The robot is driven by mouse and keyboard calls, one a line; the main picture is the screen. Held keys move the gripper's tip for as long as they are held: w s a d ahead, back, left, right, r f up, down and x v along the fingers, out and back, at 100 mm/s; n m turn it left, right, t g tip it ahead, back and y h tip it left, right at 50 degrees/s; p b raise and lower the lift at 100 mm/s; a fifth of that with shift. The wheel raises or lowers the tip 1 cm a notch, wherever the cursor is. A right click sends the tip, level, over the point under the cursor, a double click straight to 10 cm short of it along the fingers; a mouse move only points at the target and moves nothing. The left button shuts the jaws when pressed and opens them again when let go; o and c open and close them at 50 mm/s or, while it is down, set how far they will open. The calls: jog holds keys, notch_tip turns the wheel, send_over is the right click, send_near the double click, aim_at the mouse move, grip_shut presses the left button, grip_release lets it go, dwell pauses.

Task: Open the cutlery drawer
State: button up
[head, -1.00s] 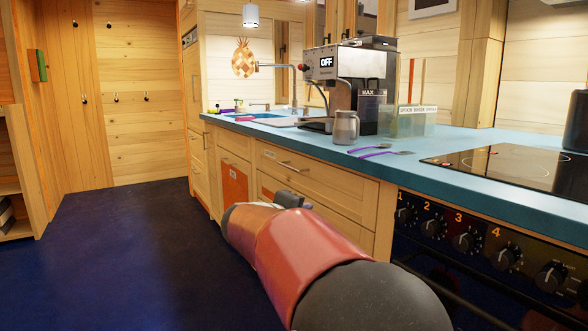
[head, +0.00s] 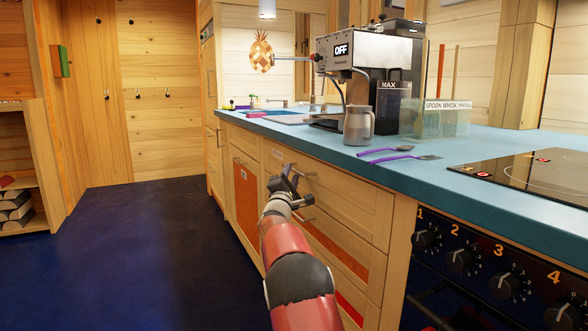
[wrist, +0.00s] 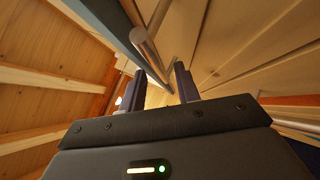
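The top wooden drawer (head: 345,203) under the blue counter bears a small label with unreadable text. Its front looks flush with the cabinet. My gripper (head: 291,172) is at this drawer's front, over the handle area, and hides most of the handle in the head view. In the wrist view my gripper (wrist: 158,82) is open, its two dark fingers apart. A round grey metal handle bar (wrist: 147,48) runs between and beyond the fingertips, with the wooden front behind it. I cannot tell whether either finger touches the bar.
Lower drawers with orange and red fronts (head: 335,250) are below. The oven's knobs (head: 459,259) are at right. On the counter (head: 400,172) are purple-handled utensils (head: 385,151), a metal jug (head: 358,125) and a coffee machine (head: 370,60). The dark floor (head: 150,240) at left is clear.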

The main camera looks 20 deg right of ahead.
jog(key=shift+p+x, duration=0.4)
jog(key=shift+x, duration=1.1)
grip_shut()
